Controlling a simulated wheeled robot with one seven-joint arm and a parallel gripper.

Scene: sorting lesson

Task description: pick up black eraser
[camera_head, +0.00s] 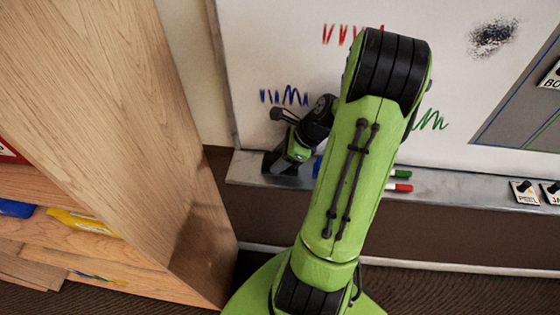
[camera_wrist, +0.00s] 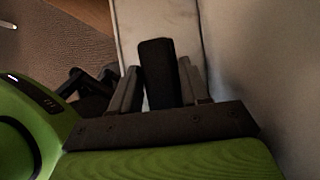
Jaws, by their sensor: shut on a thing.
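The black eraser (camera_wrist: 157,72) stands between the two fingers of my gripper (camera_wrist: 158,82) in the wrist view. My gripper is shut on it, one finger on each side. The whiteboard ledge (camera_wrist: 178,20) shows beneath and beyond it. In the head view my gripper (camera_head: 272,163) is at the left end of the ledge (camera_head: 455,182), low against the whiteboard (camera_head: 290,45). The eraser is dark there and hard to tell from the fingers. I cannot tell whether it still touches the ledge.
A green marker (camera_head: 401,173) and a red marker (camera_head: 400,188) lie on the ledge, right of my arm. Part of a blue thing (camera_head: 317,166) shows beside my arm. Labelled switches (camera_head: 524,192) are at the right. A wooden shelf (camera_head: 130,130) stands close at the left.

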